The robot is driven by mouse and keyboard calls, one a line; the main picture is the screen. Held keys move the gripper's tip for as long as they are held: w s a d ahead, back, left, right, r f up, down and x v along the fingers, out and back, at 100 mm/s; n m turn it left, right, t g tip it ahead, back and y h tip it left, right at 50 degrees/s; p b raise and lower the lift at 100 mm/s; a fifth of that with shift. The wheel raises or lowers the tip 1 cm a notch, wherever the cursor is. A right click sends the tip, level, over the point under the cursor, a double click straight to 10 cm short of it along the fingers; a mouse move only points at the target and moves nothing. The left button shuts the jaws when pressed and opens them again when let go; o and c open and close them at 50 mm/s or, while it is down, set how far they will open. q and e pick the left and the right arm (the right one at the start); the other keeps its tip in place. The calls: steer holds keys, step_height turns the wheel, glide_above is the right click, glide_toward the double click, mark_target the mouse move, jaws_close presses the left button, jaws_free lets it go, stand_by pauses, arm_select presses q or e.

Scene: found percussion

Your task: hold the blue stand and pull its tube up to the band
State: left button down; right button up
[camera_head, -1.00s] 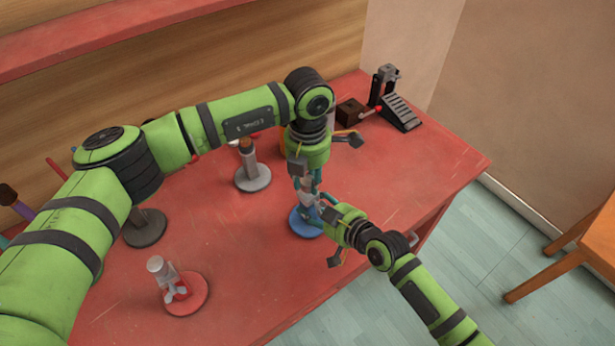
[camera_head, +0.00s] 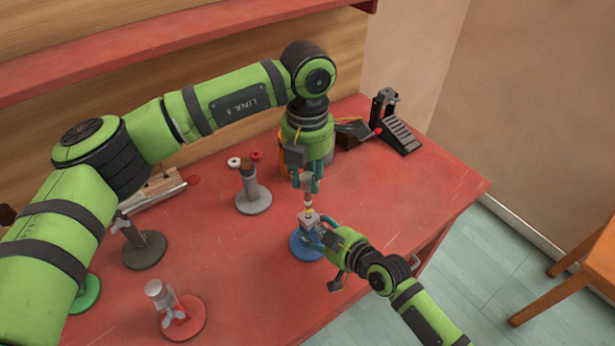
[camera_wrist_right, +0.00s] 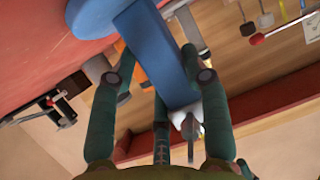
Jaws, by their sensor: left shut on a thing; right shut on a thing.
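The blue stand (camera_head: 300,246) is upright on the red table, its round base showing in the head view. Its blue post (camera_wrist_right: 155,50) fills the top of the right wrist view. My right gripper (camera_head: 317,231) is shut on the stand from the right, low above the base; its fingers flank the post in the wrist view. My left gripper (camera_head: 307,184) points down from above and is shut on the top of the tube (camera_head: 308,197). The tube rises above a grey collar, with small reddish and yellow marks showing near the collar. The fingers partly hide the post.
A grey stand (camera_head: 252,200) is left of the blue one. A dark stand (camera_head: 143,250), a red stand (camera_head: 183,318) and a green base (camera_head: 88,294) are farther left. A black ramp-like device (camera_head: 398,130) is at the back right. The table right of my grippers is clear.

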arm_select(q)
steer(key=c, duration=1)
jaws_free()
arm_select(e)
steer(key=shift+s+d+f, duration=0.1)
steer(key=shift+s+f, duration=0.1)
steer(key=shift+f, duration=0.25)
arm_select(q)
steer(key=shift+o, duration=0.2)
step_height(320, 180, up, 12)
steer(key=shift+s, duration=0.15)
arm_select(e)
steer(key=o, duration=1.4)
steer(key=shift+o, duration=0.3)
steer(key=shift+w+r, duration=0.2)
